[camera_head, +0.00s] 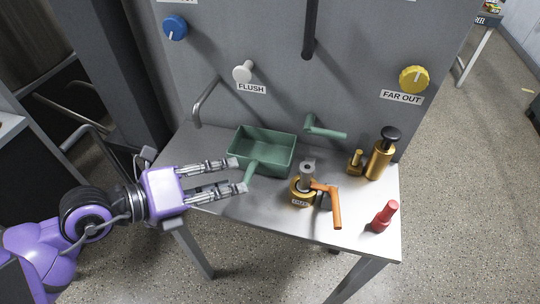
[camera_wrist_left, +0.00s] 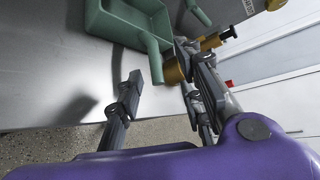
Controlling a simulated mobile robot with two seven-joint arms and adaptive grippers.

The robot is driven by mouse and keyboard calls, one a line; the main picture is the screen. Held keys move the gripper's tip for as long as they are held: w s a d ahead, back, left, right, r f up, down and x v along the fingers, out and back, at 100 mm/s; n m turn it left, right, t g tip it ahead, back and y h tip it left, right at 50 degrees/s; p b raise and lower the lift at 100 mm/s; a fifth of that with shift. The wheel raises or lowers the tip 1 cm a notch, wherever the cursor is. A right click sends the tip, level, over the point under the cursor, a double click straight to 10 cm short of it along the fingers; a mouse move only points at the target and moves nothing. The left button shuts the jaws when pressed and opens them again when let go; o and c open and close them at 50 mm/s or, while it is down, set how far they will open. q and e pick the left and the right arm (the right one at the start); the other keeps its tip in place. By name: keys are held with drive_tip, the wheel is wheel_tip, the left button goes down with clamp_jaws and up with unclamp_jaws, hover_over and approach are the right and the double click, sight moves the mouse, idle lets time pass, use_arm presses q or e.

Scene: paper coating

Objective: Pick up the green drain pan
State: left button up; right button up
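The green drain pan (camera_head: 275,166) is an open, empty rectangular tray on the metal bench, against the grey panel. Its handle (camera_head: 251,174) points toward the bench's front edge. My left gripper (camera_head: 239,175) comes in from the left, open, with its two fingers apart and their tips close to the handle. In the left wrist view the pan (camera_wrist_left: 112,24) is at the top, and its handle reaches down toward the space between the open fingertips (camera_wrist_left: 158,64). Whether a finger touches the handle cannot be told. My right gripper is not in view.
Right of the pan stand a brass valve (camera_head: 303,190) with an orange handle (camera_head: 336,207), a brass bottle with a black cap (camera_head: 379,160) and a red piece (camera_head: 384,217). A green lever (camera_head: 325,129) and a bent metal pipe (camera_head: 205,101) are behind. The bench's front left is bare.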

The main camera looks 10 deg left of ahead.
sight(249, 172)
use_arm(q)
drive_tip(key=shift+w+d+f, duration=0.3)
drive_tip(key=shift+w+f, duration=0.1)
drive_tip(key=shift+w, duration=0.25)
drive_tip(key=x, duration=0.5)
drive_tip(key=shift+w+f, duration=0.3)
drive_tip(key=shift+w, duration=0.05)
clamp_jaws()
